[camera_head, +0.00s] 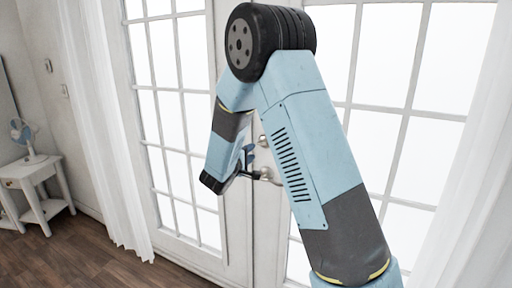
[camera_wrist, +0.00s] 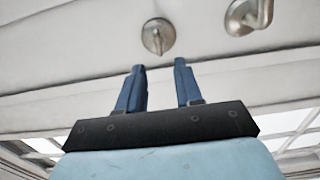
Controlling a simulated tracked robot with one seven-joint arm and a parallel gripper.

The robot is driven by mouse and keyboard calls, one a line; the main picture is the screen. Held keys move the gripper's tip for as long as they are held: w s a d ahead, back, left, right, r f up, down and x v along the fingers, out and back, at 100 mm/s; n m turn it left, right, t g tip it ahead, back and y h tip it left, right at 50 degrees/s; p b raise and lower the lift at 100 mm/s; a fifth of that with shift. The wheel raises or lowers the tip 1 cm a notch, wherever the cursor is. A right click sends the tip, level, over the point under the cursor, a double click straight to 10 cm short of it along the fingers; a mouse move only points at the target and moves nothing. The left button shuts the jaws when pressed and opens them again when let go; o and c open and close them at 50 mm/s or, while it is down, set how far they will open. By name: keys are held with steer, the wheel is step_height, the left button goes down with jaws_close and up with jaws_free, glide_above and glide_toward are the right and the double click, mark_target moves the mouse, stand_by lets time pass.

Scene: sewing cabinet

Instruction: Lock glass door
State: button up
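The white glass door (camera_head: 237,235) is a double door with many panes, and its two leaves look closed. A round metal lock knob with a thumb-turn (camera_wrist: 158,36) shows in the wrist view, and it also shows in the head view (camera_head: 262,141). The metal door handle (camera_wrist: 248,15) is to its right in the wrist view and below it in the head view (camera_head: 266,174). My gripper (camera_wrist: 159,65) is open, with two blue fingers apart and nothing between them. The fingertips point at the lock knob and appear just short of it. My arm hides part of the door.
White curtains (camera_head: 108,130) hang at the left and right (camera_head: 470,200) of the door. A small white side table (camera_head: 35,180) with a blue fan (camera_head: 24,133) stands far left. The wooden floor (camera_head: 75,250) at the lower left is clear.

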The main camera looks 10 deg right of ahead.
mark_target(262, 144)
steer(key=x, duration=0.8)
steer(key=shift+w+d, duration=0.25)
steer(key=shift+d, duration=0.05)
